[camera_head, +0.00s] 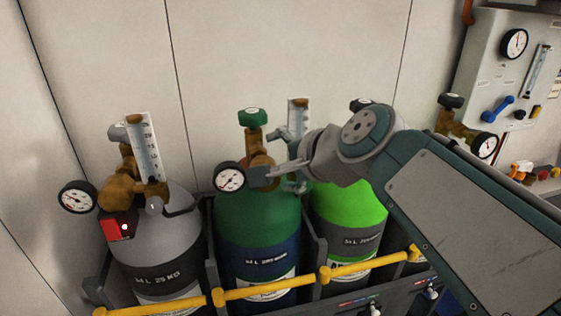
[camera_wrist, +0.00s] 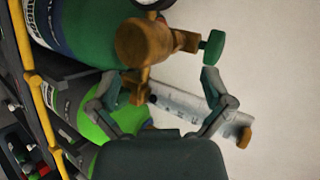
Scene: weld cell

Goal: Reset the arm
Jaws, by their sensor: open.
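My gripper (camera_head: 292,163) is at the end of my arm, which reaches in from the right in the head view. It is in front of the dark green cylinder's brass regulator (camera_head: 262,172). In the wrist view my gripper (camera_wrist: 160,82) has its two fingers spread apart with nothing held between them. The brass regulator (camera_wrist: 150,42) and its green knob (camera_wrist: 212,46) show just beyond the fingertips. A clear flow tube (camera_wrist: 180,100) runs behind the fingers. I cannot tell whether a finger touches the regulator.
A grey cylinder (camera_head: 168,235), a dark green cylinder (camera_head: 255,222) and a bright green cylinder (camera_head: 350,207) stand in a rack behind a yellow bar (camera_head: 250,292). Gauges (camera_head: 77,197) stick out in front. A wall panel (camera_head: 490,70) is at right.

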